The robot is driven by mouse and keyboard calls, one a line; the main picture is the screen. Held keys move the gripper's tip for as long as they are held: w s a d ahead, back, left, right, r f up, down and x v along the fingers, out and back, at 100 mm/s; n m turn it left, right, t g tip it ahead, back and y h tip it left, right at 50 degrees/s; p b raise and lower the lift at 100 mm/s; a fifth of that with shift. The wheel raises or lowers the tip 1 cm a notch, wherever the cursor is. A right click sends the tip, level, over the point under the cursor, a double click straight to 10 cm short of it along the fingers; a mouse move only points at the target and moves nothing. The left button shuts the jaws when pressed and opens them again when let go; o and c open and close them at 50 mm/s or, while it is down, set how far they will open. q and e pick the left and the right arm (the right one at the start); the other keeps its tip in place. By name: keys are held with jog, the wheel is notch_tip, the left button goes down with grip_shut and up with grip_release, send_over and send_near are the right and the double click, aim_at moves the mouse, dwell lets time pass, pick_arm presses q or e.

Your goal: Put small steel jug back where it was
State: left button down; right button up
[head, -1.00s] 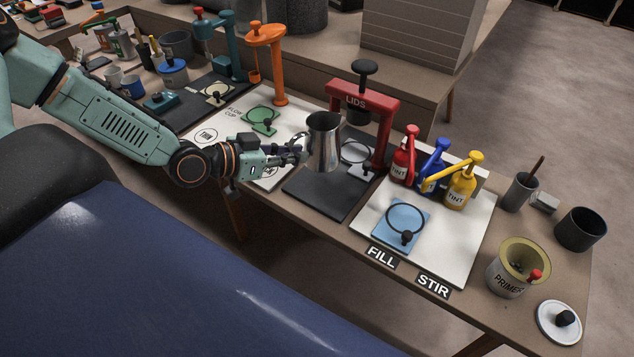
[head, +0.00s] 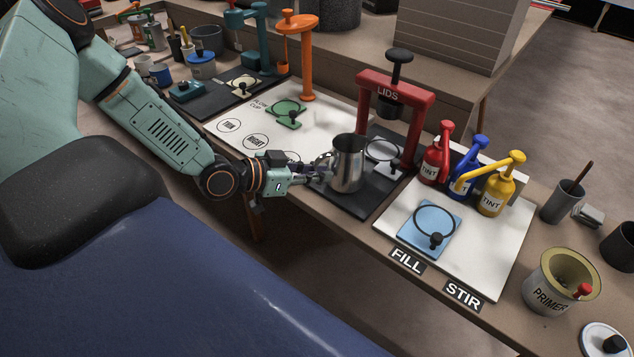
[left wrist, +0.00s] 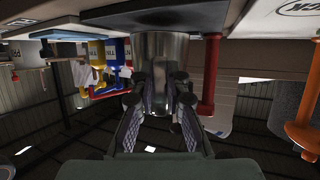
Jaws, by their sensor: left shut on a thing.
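The small steel jug (head: 348,164) is upright at the dark mat (head: 352,200) in front of the red LIDS press (head: 396,95). My left gripper (head: 318,173) is shut on the jug from its left side, around the handle area. In the left wrist view the jug (left wrist: 160,65) stands between the gripper fingers (left wrist: 160,105), and that picture is upside down. I cannot tell whether the jug's base touches the mat or is just above it. My right gripper is not in view.
Right of the mat, a white board holds a blue ring stand (head: 430,230) and red, blue and yellow tint bottles (head: 496,192). Left is a white board with a green ring stand (head: 288,112) and an orange stand (head: 300,55). A primer can (head: 556,285) stands front right.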

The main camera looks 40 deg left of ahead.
pick_arm(q)
jog(key=shift+w+f+b, duration=0.1)
jog(key=shift+f+b, duration=0.2)
jog(key=shift+f, duration=0.55)
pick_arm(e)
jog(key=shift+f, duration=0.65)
pick_arm(q)
jog(key=shift+r, duration=0.15)
jog(key=c, duration=1.8)
grip_release()
jog(key=shift+f, duration=0.25)
jog(key=o, duration=0.5)
jog(key=shift+c, duration=0.2)
jog(key=shift+r, duration=0.15)
